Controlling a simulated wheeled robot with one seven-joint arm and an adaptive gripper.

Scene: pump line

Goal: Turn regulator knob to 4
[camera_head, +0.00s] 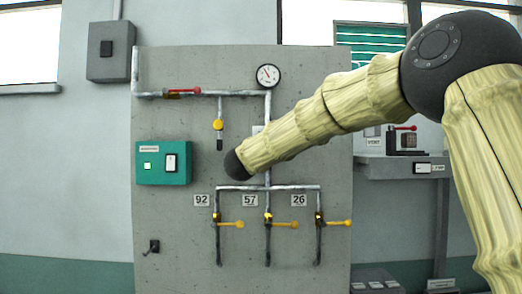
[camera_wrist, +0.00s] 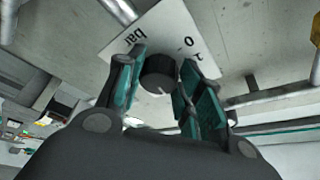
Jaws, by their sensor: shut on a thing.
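The regulator knob (camera_wrist: 158,75) is black and round with a pale pointer mark, seen in the wrist view. It sits in front of a white scale plate (camera_wrist: 172,37) that reads "bar" and "0"; the rest of the scale is partly hidden. My gripper (camera_wrist: 160,82) has its teal-padded fingers on both sides of the knob and is shut on it. In the head view my arm covers the knob and the gripper; only a small edge of the white plate (camera_head: 257,130) shows above the arm.
A pressure gauge (camera_head: 268,75) is on the pipe above. A red-handled valve (camera_head: 184,91), a yellow valve (camera_head: 218,125) and a teal switch box (camera_head: 163,163) are on the left. Yellow-handled valves (camera_head: 285,225) with plates 92, 57 and 26 are below.

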